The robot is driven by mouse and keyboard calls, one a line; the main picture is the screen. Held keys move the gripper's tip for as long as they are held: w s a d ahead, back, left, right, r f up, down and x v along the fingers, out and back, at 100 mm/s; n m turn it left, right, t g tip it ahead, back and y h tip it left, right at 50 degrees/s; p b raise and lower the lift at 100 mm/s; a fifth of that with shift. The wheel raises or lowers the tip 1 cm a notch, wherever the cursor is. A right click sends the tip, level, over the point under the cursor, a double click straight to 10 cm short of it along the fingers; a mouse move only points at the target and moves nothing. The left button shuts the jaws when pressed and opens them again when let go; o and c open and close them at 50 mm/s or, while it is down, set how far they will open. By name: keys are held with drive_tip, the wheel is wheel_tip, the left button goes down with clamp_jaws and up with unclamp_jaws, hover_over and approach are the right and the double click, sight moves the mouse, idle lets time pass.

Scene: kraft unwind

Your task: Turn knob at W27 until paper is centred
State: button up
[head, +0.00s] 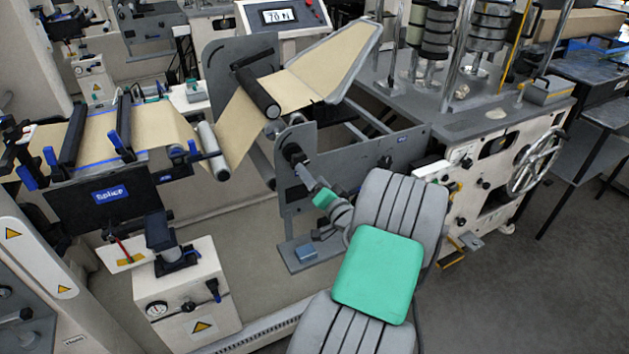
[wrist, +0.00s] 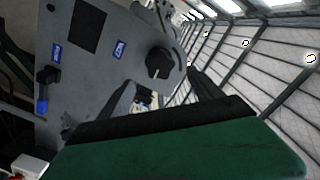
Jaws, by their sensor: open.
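The tan paper web (head: 240,130) runs from the splice table at left, past rollers, up to a sloped guide at right. A black knob (wrist: 158,62) sits on a grey side plate (wrist: 85,85) in the wrist view. A blue label (wrist: 118,48) is left of it; its text is too small to read surely. My gripper (wrist: 163,85) is open and empty, its dark fingers pointing toward the knob from below in the picture. I cannot tell whether they touch it. In the head view my gripper (head: 297,165) is close to the plate's left end and partly covers the knob area.
A black roller (head: 257,92) and a pale roller (head: 212,150) stand above and left of my gripper. A display console (head: 280,16) stands behind. A handwheel (head: 536,162) is on the machine at right. Grey floor at lower right is clear.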

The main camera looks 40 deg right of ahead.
drive_tip(key=x, duration=0.9)
drive_tip(key=shift+a, duration=0.1)
drive_tip(key=shift+p, duration=0.3)
